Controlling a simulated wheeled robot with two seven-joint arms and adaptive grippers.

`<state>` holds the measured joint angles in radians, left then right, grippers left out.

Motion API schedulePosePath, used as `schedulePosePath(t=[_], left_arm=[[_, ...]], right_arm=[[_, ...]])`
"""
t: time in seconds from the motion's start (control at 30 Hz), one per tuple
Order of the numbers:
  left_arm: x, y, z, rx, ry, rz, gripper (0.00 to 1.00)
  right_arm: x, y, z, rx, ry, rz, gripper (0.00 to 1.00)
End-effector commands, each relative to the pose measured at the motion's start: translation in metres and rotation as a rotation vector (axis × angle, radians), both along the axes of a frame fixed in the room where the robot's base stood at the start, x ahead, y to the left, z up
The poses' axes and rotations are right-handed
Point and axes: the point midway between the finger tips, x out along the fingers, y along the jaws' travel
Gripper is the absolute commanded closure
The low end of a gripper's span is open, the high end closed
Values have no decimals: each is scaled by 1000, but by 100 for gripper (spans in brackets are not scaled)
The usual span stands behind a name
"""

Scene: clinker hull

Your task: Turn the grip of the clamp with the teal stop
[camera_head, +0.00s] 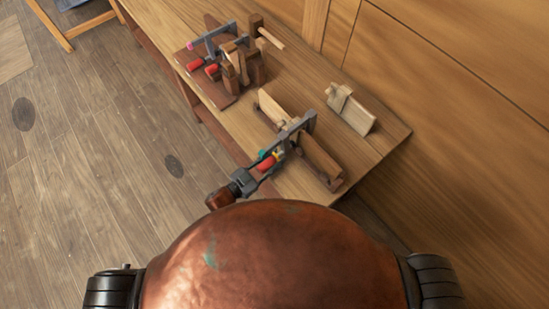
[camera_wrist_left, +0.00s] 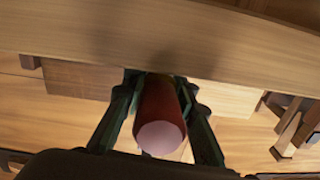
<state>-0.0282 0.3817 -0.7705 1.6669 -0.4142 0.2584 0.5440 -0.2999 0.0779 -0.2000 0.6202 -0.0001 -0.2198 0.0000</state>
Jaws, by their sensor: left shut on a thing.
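The clamp (camera_head: 298,126) with the teal stop (camera_head: 262,154) lies across a pair of wooden boards near the bench's front corner. Its red grip (camera_head: 267,164) points toward me, past the boards. My left gripper (camera_head: 260,170) is shut on this grip. In the left wrist view the red grip (camera_wrist_left: 160,118) sits between the two dark fingers, its round pale end facing the camera. The fingers partly hide its sides. My right gripper is not in view.
Other clamps with red grips (camera_head: 195,65), one with a pink stop (camera_head: 190,46), stand with wooden blocks on a brown board (camera_head: 222,99) farther back. A wooden piece (camera_head: 350,109) lies to the right. The wooden wall (camera_head: 440,110) is close behind the bench (camera_head: 383,137).

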Motion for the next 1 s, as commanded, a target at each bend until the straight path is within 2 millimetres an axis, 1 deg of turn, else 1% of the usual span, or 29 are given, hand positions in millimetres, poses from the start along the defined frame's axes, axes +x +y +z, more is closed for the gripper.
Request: schedulePosePath(t=[0.27,0.7,1.0], left_arm=[[0,1,0,37,-49,6,99],[2,2,0,211,-278,30,99],[2,2,0,294,-386,39,99]], right_arm=[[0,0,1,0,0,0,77],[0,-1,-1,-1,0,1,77],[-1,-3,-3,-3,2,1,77]])
